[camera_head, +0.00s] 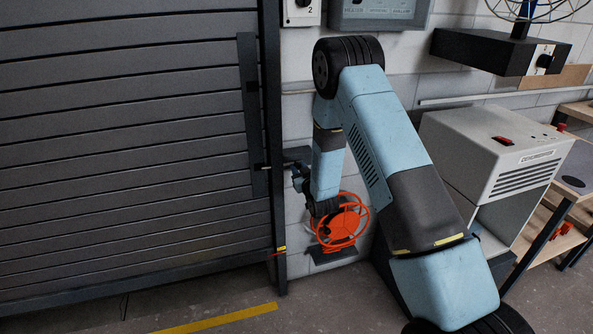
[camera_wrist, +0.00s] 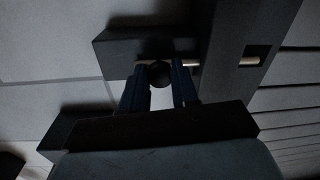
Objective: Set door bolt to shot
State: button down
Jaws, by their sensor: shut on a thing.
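The door bolt shows in the wrist view as a pale metal rod (camera_wrist: 191,63) with a round dark knob (camera_wrist: 160,74). The rod runs from a dark bracket (camera_wrist: 115,55) towards a dark upright, where a pale length also shows in a square opening (camera_wrist: 250,60). My gripper (camera_wrist: 160,82) is shut on the knob, one finger on each side. In the head view my gripper (camera_head: 297,175) is at the door's right edge, and the knob is too small to make out there. The grey slatted door (camera_head: 130,120) fills the left.
A pale grey machine (camera_head: 492,150) and a wooden bench (camera_head: 545,215) stand at the right. The floor before the door is clear, with a yellow line (camera_head: 215,319).

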jog(key=shift+s+a, duration=0.1)
jog(key=shift+a, duration=0.2)
jog(key=c, duration=1.1)
grip_release()
jog(key=shift+a, duration=0.1)
jog(key=shift+o, duration=1.2)
jog(key=shift+d, duration=0.2)
jog(key=v, duration=1.3)
jog(key=shift+s, duration=0.3)
jog(key=shift+d, duration=0.1)
